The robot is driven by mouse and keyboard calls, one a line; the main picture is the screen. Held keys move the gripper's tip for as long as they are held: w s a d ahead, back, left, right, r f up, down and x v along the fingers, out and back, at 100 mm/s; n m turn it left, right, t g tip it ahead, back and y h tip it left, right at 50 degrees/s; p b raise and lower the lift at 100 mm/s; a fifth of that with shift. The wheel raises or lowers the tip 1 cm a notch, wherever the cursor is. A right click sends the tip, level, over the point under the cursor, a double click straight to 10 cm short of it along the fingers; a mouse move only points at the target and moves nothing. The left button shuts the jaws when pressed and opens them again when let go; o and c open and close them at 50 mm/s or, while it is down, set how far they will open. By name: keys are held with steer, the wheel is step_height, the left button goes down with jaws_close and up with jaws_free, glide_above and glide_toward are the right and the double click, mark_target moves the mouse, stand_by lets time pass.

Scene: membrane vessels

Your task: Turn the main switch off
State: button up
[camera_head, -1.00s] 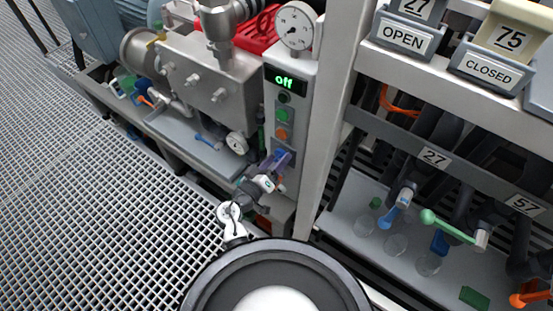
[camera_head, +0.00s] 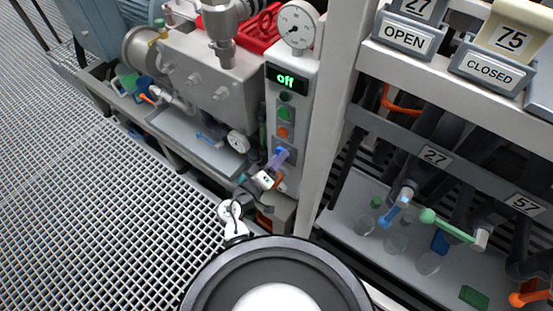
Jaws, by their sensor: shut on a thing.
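Below the display are a dark button, a green button (camera_head: 284,114) and an orange button (camera_head: 282,133). The main switch (camera_head: 283,154) is the bluish-purple part low on the panel face, mostly covered by my gripper. My gripper (camera_head: 276,161) reaches up to it from below left and is shut on it. The fingertips are small and overlap the switch, so its exact angle is hard to tell.
A pressure gauge (camera_head: 298,26) tops the panel. A pump block (camera_head: 205,80) stands left, above a grey tray (camera_head: 190,146). A pale post (camera_head: 335,100) stands right, beside a rack with a blue valve handle (camera_head: 394,212) and a green one (camera_head: 445,226). Grating floor (camera_head: 80,200) is clear at left.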

steer(key=n+p, duration=0.1)
steer(key=n, duration=0.4)
steer(key=shift+r+p, duration=0.1)
steer(key=shift+p, duration=0.25)
steer(key=shift+n+p, duration=0.9)
steer(key=shift+n, duration=1.4)
steer(key=o, duration=0.9)
steer(key=shift+o, duration=0.2)
steer(key=shift+s, duration=0.1)
